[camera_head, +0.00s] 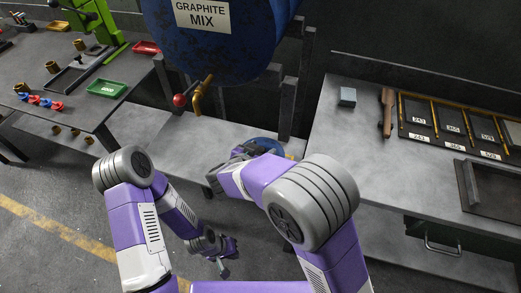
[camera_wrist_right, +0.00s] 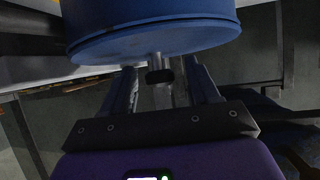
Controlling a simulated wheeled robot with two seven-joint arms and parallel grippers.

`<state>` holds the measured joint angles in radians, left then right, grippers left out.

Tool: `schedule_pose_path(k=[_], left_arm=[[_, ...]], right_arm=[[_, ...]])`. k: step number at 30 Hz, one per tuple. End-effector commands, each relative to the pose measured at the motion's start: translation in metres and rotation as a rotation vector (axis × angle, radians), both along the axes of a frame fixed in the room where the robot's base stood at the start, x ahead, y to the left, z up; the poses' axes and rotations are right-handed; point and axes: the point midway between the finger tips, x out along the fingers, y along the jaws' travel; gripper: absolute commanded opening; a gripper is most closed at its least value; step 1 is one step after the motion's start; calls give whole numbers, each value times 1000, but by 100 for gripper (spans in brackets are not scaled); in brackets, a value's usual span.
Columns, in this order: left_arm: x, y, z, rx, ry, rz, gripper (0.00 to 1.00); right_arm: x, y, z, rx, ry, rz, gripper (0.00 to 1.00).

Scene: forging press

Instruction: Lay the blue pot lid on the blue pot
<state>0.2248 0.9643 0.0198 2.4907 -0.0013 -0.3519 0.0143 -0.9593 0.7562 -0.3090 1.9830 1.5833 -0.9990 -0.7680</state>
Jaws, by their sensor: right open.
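A blue round piece (camera_head: 266,146) stands on the low bench under the drum, partly hidden by my right arm. In the right wrist view, the blue pot lid (camera_wrist_right: 150,44) shows its face and a short stem with a dark knob towards my right gripper (camera_wrist_right: 160,74). A darker blue wall, apparently the blue pot (camera_wrist_right: 150,12), continues straight behind the lid's rim; the seam is not clear. My right gripper is open, with its fingers on both sides of the knob. My left gripper (camera_head: 223,266) hangs low over the floor, away from the pot; its jaw gap is unclear.
A blue drum (camera_head: 225,45) marked GRAPHITE MIX, with a brass tap (camera_head: 201,97), overhangs the low bench (camera_head: 190,140). The right bench (camera_head: 350,150) carries a grey block (camera_head: 347,97) and a tool rack (camera_head: 455,125). The left table (camera_head: 75,95) holds several small parts.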

Motion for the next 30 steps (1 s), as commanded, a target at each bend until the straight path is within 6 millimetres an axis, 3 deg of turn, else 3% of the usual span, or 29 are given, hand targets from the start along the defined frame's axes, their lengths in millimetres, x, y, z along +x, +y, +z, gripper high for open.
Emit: schedule_pose_path(k=[5,18,30], left_arm=[[0,0,9,0,0,0,0],[0,0,41,0,0,0,0],[0,0,44,0,0,0,0]], right_arm=[[-14,8,11,1,0,4,60],[-80,43,53,1,-2,3,60],[-93,49,57,1,0,0,60]])
